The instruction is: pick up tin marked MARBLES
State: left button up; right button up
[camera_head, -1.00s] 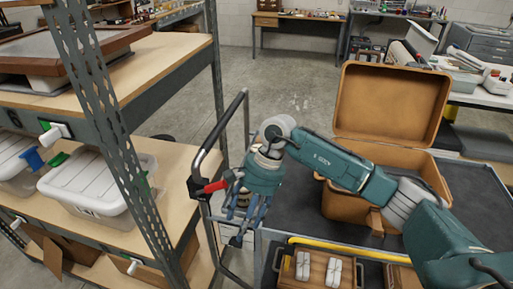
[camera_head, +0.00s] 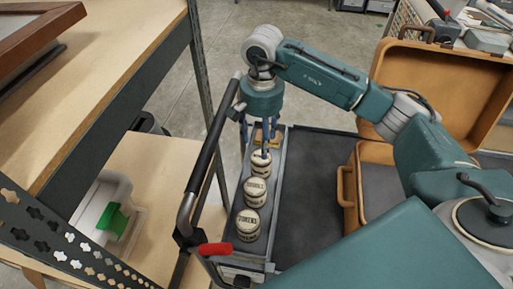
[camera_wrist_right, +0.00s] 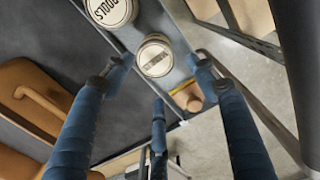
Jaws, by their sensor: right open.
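Three round cream tins with dark bands stand in a row in a narrow grey tray (camera_head: 276,185). The nearest tin (camera_head: 248,222) has a lid label that seems to read TOKENS. The middle tin (camera_head: 255,190) seems to read SPOOLS; part of it shows in the right wrist view (camera_wrist_right: 108,10). The far tin (camera_head: 260,164) is partly covered by a finger, and I cannot read its label; it also shows in the right wrist view (camera_wrist_right: 156,57). My right gripper (camera_head: 257,140) is open and empty, pointing down above the far tin. My left gripper is not in view.
A brown and yellow object (camera_head: 265,134) lies beyond the far tin. A black cart handle (camera_head: 208,150) with a red grip rises left of the tray. An open tan case (camera_head: 440,85) stands right. Wooden shelving (camera_head: 110,60) fills the left. The dark cart top (camera_head: 310,180) has bare room.

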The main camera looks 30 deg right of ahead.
aim_at(261, 163)
jog(key=f, duration=0.2)
jog(key=s+f+p, duration=0.1)
jog(key=f, duration=0.1)
jog(key=shift+s+a, duration=0.15)
jog(key=shift+f, duration=0.35)
notch_tip(261, 163, down, 4)
jog(key=shift+f+p, duration=0.2)
jog(key=shift+p, duration=0.65)
jog(key=shift+f, duration=0.35)
jog(key=shift+w+f, duration=0.2)
jog(key=c, duration=0.8)
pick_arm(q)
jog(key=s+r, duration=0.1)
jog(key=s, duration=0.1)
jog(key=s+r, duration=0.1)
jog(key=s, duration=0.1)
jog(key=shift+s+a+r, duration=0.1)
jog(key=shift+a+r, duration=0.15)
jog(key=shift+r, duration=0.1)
pick_arm(e)
jog(key=c, duration=0.4)
